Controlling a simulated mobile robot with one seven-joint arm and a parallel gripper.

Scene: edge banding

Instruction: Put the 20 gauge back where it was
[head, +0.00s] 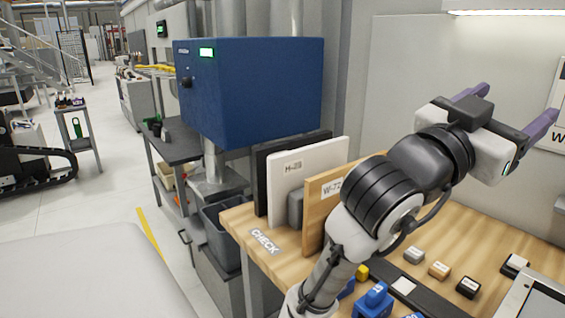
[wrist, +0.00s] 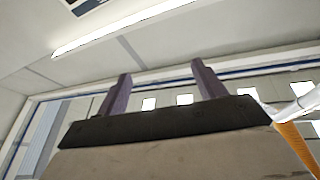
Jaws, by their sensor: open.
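My gripper (head: 519,103) is raised above the right side of the wooden bench (head: 490,245), its purple fingers apart and pointing up toward the wall. In the wrist view the gripper (wrist: 161,72) is open with nothing between its fingers. Small labelled blocks lie on the bench below: a grey block (head: 414,255), a tan block (head: 438,270), a black block (head: 468,287) and a dark block with a white label (head: 515,264). Their labels are too small to read, so I cannot tell which piece, if any, is the 20 gauge.
A white panel (head: 312,165) marked H and a wooden panel (head: 318,190) marked W stand upright at the bench's left end, by a CHECK label (head: 265,241). A blue machine (head: 255,90) stands behind. Blue (head: 372,301) and yellow (head: 362,272) pieces are beside my arm.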

